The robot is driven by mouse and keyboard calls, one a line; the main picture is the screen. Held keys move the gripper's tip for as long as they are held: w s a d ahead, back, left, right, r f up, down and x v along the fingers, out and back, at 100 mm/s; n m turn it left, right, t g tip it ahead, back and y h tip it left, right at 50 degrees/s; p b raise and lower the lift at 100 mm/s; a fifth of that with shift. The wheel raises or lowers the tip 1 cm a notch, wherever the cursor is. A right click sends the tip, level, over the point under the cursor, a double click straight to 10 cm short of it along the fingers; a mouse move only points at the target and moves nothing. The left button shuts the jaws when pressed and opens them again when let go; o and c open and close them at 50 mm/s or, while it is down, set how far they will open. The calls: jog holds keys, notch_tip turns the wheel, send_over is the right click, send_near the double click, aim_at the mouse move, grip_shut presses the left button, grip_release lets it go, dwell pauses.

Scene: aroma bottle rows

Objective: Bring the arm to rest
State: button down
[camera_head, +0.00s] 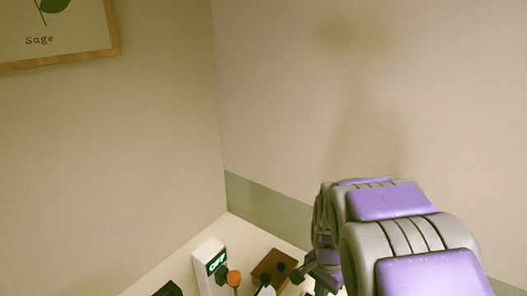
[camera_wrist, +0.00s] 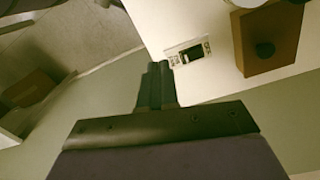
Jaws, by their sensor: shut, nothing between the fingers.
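My gripper (camera_wrist: 159,68) shows in the wrist view with its two dark fingers together and nothing between them. It hangs over or beside the edge of a white tabletop (camera_wrist: 157,22); its height above the top is hard to tell. In the head view my purple and grey arm reaches in from the lower right, bent down toward the tabletop (camera_head: 247,236).
A white device with green lettering (camera_head: 213,262), an orange-topped item (camera_head: 234,278) and a brown wooden block (camera_head: 273,268) stand near the arm. The wrist view shows a brown wooden holder (camera_wrist: 268,40) and a small black-and-white panel (camera_wrist: 187,54). Walls close the corner behind.

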jog(key=s+r+n, duration=0.2)
jog(key=s+n, duration=0.1)
jog(key=s, duration=0.5)
jog(key=s+r+n+g, duration=0.1)
jog(key=s+r+n, duration=0.1)
jog(key=s, duration=0.7)
jog(key=s+r+n, duration=0.2)
jog(key=s+n, duration=0.3)
jog(key=s, duration=0.4)
jog(key=shift+a, duration=0.25)
jog(key=shift+w+a+r, duration=0.1)
jog(key=shift+a, duration=0.05)
